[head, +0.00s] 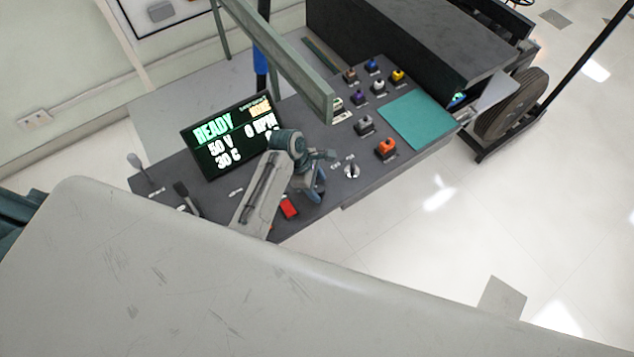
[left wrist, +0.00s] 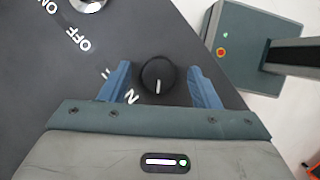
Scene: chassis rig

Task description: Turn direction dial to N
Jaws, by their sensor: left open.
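The direction dial (left wrist: 158,76) is a round black knob with a white pointer line, on the dark panel in the left wrist view. Its line points toward the bottom of that view. A white letter N (left wrist: 132,97) is printed to its lower left. My left gripper (left wrist: 165,85) is open, with one blue finger on each side of the dial and a visible gap to each. In the head view my left gripper (head: 316,186) is over the front part of the console and hides the dial. My right gripper is not in view.
A silver knob with ON and OFF labels (left wrist: 88,4) is beside the dial; it also shows in the head view (head: 351,171).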

